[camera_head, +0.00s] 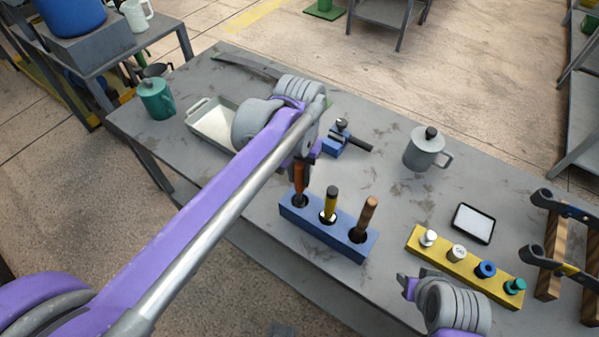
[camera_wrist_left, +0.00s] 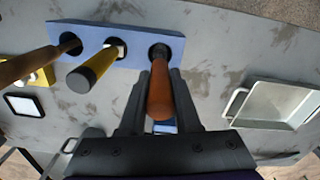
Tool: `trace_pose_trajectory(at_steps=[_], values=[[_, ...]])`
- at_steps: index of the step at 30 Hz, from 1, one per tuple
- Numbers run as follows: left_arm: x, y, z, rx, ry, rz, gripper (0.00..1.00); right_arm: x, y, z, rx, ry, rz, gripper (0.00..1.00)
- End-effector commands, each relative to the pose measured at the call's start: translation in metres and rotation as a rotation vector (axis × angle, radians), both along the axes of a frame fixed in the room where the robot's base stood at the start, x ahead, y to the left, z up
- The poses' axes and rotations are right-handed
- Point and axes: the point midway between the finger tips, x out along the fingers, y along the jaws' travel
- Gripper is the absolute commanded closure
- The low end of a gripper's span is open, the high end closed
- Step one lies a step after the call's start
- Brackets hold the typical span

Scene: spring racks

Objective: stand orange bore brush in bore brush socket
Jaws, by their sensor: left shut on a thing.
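The orange bore brush (camera_head: 299,180) is upright, its lower end at the left hole of the blue socket block (camera_head: 325,231) in the head view. How deep it sits cannot be told. My left gripper (camera_head: 303,160) is shut on it from above, and my arm hides part of it. In the left wrist view the orange handle (camera_wrist_left: 160,98) stands between the two dark fingers, in line with the hole (camera_wrist_left: 158,52). A yellow brush (camera_head: 330,204) and a wooden-handled brush (camera_head: 365,215) stand in the other holes. My right gripper (camera_head: 407,284) is low at the right, its fingers unclear.
A yellow rack (camera_head: 463,266) with several small pieces, a black-rimmed tray (camera_head: 473,223) and a grey lidded mug (camera_head: 425,148) are to the right. A blue clamp (camera_head: 338,140) lies behind the block. A pale tray (camera_head: 212,122) and green mug (camera_head: 155,98) are at left.

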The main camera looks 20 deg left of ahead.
Motion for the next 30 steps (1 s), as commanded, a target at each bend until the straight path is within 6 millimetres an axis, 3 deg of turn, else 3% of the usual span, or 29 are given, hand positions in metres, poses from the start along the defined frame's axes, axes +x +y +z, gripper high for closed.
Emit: trace_pose_trajectory(at_steps=[10, 19, 20, 21, 25, 30], values=[[0.000, 0.000, -0.015, 0.000, 0.000, 0.000, 1.00, -0.002, 0.000, -0.010, 0.000, 0.004, 0.000, 0.56], [0.000, 0.000, -0.015, 0.000, 0.000, 0.000, 1.00, -0.002, 0.000, -0.011, 0.000, 0.005, 0.000, 0.56], [0.000, 0.000, -0.015, 0.000, 0.000, 0.000, 0.67, -0.002, 0.000, -0.011, 0.000, 0.005, 0.000, 0.56], [0.000, 0.000, -0.015, 0.000, 0.000, 0.000, 0.60, -0.002, 0.000, -0.011, 0.000, 0.005, 0.000, 0.56], [0.000, 0.000, -0.015, 0.000, 0.000, 0.000, 0.36, -0.002, 0.000, -0.011, 0.000, 0.005, 0.000, 0.56], [0.000, 0.000, -0.015, 0.000, 0.000, 0.000, 0.34, -0.002, 0.000, -0.011, 0.000, 0.005, 0.000, 0.56]])
